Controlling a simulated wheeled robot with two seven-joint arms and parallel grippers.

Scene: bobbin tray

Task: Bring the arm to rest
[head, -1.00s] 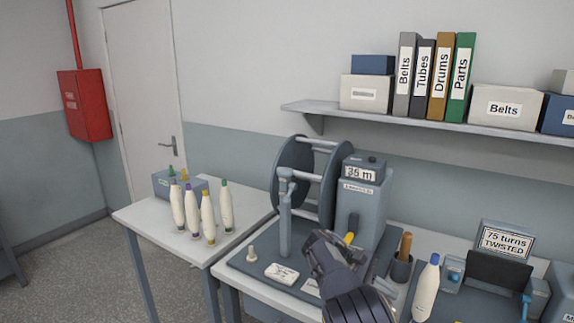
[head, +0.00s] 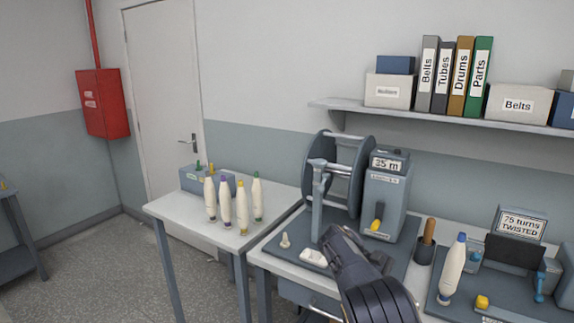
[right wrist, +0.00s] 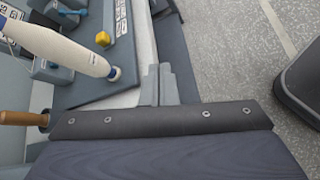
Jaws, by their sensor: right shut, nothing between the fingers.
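My right arm (head: 365,275) reaches in from the bottom of the head view, over the front edge of the winding bench. Its fingertips cannot be made out there. In the right wrist view my right gripper (right wrist: 160,85) is shut and empty, its grey fingers together above the bench edge. The winder, with its large dark reel (head: 340,175) and grey "35 m" counter box (head: 386,200), stands behind the arm. Its yellow-tipped lever (head: 376,225) is apart from the arm in the picture. My left gripper is not in view.
Several cream bobbins (head: 225,203) stand on the left table (head: 185,212). A blue-topped bobbin (head: 453,268), a yellow cube (head: 482,301) and a "75 turns TWISTED" sign (head: 521,225) are at the right. A wooden-handled tool (head: 429,231) stands in a holder. Floor is open at left.

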